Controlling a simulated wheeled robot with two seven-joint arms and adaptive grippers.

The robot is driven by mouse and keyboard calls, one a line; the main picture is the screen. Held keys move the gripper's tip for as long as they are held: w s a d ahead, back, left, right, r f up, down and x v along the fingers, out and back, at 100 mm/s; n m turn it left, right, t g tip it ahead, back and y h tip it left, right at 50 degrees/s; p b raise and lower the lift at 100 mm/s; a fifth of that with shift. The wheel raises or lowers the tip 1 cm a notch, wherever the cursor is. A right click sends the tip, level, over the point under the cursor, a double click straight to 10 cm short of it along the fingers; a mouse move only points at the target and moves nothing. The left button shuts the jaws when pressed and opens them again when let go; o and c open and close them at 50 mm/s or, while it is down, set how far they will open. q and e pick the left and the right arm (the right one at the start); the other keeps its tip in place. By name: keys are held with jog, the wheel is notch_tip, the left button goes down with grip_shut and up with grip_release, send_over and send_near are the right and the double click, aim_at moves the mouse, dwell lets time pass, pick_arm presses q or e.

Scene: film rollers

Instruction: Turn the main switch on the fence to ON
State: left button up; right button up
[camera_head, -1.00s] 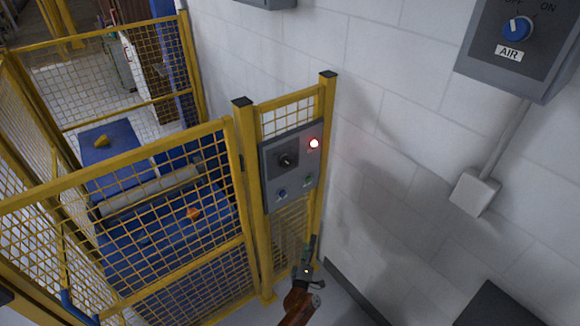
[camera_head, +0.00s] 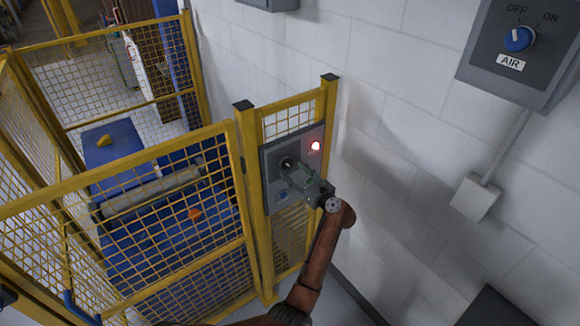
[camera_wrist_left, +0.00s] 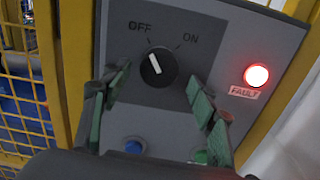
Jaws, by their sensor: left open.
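The main switch is a black round knob (camera_head: 286,163) on the grey panel (camera_head: 271,187) mounted on the yellow fence. In the left wrist view the knob (camera_wrist_left: 158,67) has a white mark that points up and left, towards the OFF label; ON is printed to its upper right. My left gripper (camera_head: 302,174) is in front of the panel, close to the knob. In the left wrist view its green-padded fingers (camera_wrist_left: 157,88) are open and spread to either side below the knob, with nothing between them. My right gripper is not in view.
A red FAULT lamp (camera_wrist_left: 256,75) glows right of the knob. A blue button (camera_wrist_left: 134,147) and a partly hidden green button (camera_wrist_left: 200,157) sit below. The fence (camera_head: 246,190) stands left; a white wall and grey AIR switch box (camera_head: 522,50) are right.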

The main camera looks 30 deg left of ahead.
pick_arm(q)
jog(key=shift+x, duration=0.95)
jog(key=shift+s, duration=0.1)
jog(key=shift+c, duration=0.3)
jog(key=c, duration=1.1)
